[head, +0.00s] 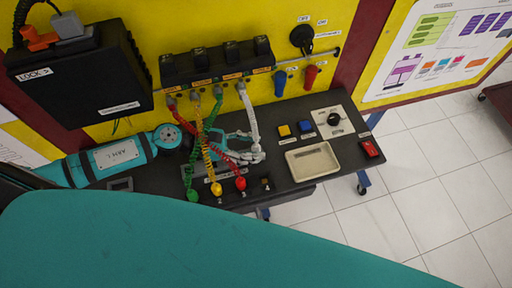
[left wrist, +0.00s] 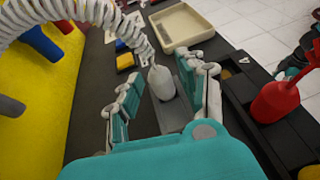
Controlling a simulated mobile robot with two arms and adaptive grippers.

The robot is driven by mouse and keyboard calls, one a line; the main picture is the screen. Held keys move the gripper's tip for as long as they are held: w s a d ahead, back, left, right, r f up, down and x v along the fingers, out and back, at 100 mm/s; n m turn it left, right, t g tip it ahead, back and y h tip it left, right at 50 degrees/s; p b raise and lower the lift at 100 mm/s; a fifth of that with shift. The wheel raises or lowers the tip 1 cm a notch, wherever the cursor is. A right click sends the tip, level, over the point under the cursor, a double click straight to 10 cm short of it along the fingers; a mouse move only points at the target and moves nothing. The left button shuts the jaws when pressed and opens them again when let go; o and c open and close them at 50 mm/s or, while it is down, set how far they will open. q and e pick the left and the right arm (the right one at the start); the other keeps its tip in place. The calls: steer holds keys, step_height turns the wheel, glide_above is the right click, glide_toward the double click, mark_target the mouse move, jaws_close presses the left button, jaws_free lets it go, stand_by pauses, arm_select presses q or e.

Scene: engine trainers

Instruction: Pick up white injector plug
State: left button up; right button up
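The white injector plug (left wrist: 162,82) hangs on a thick white coiled cable, which also shows in the head view (head: 250,112). In the left wrist view it stands between the two fingers of my left gripper (left wrist: 165,92), with a gap on each side. My left gripper is open. In the head view the left gripper (head: 247,150) reaches in from the left above the black shelf, and its fingers partly cover the plug. Whether the plug's lower end sits in anything is hard to tell. My right gripper is not in view.
Red (head: 240,183), yellow (head: 216,189) and green (head: 193,195) plugs stand along the shelf's front, their coiled cables crossing near my left gripper. An empty cream tray (head: 313,160), yellow and blue buttons and a dial lie to the right. A yellow panel (head: 130,30) rises behind.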

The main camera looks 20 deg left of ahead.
arm_select(q)
jaws_close()
steer(key=shift+r, duration=0.1)
